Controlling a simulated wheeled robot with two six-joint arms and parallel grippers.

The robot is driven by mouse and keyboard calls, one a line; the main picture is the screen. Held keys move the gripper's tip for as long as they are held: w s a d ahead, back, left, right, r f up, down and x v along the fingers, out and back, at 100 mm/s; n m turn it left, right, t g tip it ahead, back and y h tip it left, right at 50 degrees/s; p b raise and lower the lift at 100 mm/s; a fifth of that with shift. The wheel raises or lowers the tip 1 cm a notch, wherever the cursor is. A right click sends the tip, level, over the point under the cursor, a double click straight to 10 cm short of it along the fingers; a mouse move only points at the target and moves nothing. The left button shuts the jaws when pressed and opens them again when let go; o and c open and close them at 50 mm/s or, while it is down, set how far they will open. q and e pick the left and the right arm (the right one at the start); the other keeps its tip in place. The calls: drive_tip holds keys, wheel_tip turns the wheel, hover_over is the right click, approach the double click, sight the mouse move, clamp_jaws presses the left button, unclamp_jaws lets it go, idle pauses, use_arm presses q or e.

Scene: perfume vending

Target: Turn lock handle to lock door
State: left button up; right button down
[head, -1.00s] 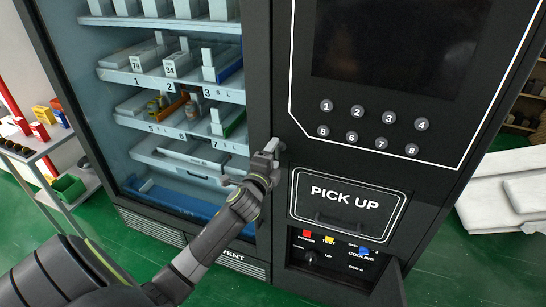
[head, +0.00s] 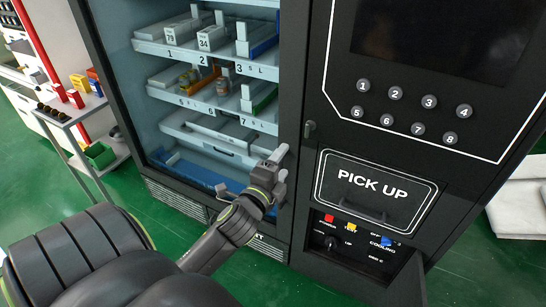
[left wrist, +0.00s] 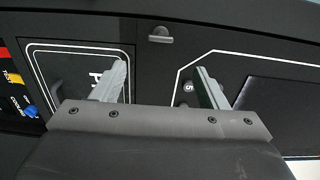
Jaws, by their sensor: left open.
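The lock handle (head: 310,130) is a small dark grey lever on the black front of the vending machine, between the glass door (head: 215,110) and the PICK UP panel. It looks vertical in the head view. It also shows in the left wrist view (left wrist: 160,37), ahead of the jaws and between their lines. The glass door looks shut. My left gripper (head: 281,166) is open and empty, below and left of the handle in the head view and apart from it. Its two fingers show in the left wrist view (left wrist: 160,72). My right gripper is not in view.
The PICK UP flap (head: 380,187) and a control box with coloured buttons (head: 350,227) lie right of my left gripper. A small panel (head: 408,280) stands open below. Numbered buttons (head: 395,93) sit higher. A side shelf (head: 65,115) stands at left.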

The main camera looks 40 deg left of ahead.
use_arm(q)
drive_tip(key=shift+b+v, duration=0.3)
drive_tip(key=shift+v, duration=1.7)
drive_tip(key=s+a+f+n+g, duration=0.1)
drive_tip(key=s+f+n+g, duration=0.15)
drive_tip(key=f, duration=0.95)
drive_tip(key=s+a+f+n+g+h, duration=0.1)
drive_tip(key=f+n+g, duration=0.15)
drive_tip(key=f, duration=0.95)
drive_tip(key=s+f+n+g, duration=0.2)
drive_tip(key=f+g, duration=0.1)
drive_tip(key=f, duration=0.9)
drive_tip(key=s+d+f+n+g, duration=0.1)
drive_tip(key=s+f+n+g, duration=0.1)
drive_tip(key=s+f, duration=0.5)
drive_tip(key=s+d+f+n+g+h, duration=0.1)
drive_tip(key=s+d+f+n+g, duration=0.1)
drive_tip(key=s+f, duration=0.5)
drive_tip(key=s+d+f+n+g+h, duration=0.1)
drive_tip(key=s+f+n+g, duration=0.3)
drive_tip(key=s+f, duration=0.4)
drive_tip(key=s+d, duration=0.1)
drive_tip(key=s, duration=0.6)
drive_tip(key=shift+s+d+n, duration=0.25)
drive_tip(key=shift+s+n, duration=0.1)
drive_tip(key=shift+n, duration=0.05)
